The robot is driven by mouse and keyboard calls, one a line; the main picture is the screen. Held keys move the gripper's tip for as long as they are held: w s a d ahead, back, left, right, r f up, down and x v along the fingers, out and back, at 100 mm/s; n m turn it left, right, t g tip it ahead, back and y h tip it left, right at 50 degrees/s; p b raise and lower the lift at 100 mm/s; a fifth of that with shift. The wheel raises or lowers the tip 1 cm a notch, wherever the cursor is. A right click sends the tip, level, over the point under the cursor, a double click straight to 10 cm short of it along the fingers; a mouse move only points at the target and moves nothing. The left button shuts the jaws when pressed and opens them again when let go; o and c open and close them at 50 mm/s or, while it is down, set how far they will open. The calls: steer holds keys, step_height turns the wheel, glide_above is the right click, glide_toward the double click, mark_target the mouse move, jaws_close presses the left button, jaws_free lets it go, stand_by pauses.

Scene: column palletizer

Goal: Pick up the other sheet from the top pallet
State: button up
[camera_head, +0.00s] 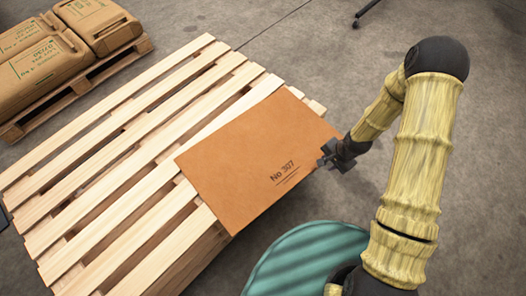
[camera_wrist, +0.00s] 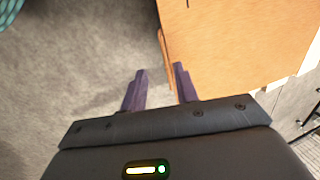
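A brown-orange sheet (camera_head: 245,155) printed "No 307" lies on the right part of the wooden pallet (camera_head: 85,155), its right end reaching past the slats. My gripper (camera_head: 328,154) is at the sheet's right edge. In the wrist view my gripper (camera_wrist: 160,70) is open, its two dark fingers apart with nothing seen held between them. The sheet (camera_wrist: 235,45) fills the upper right there, and its edge runs down toward the gap between the fingertips. Whether the fingers touch it I cannot tell.
Brown sacks (camera_head: 40,60) lie on another pallet (camera_head: 82,88) at the upper left. A teal rounded object (camera_head: 300,258) is at the bottom, near my arm. A dark leg-like object (camera_head: 364,12) shows at the top. Grey floor (camera_head: 290,50) is clear behind the pallet.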

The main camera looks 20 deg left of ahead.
steer(key=shift+w+f, duration=0.1)
steer(key=shift+f, duration=0.1)
steer(key=shift+w+a+b+x, duration=0.1)
steer(key=shift+a+b+x, duration=0.2)
steer(key=shift+x, duration=1)
steer(key=shift+w+a+b+x, duration=0.15)
steer(key=shift+b+x, duration=0.25)
steer(key=shift+x, duration=0.95)
steer(key=shift+d+r, duration=0.15)
jaws_close()
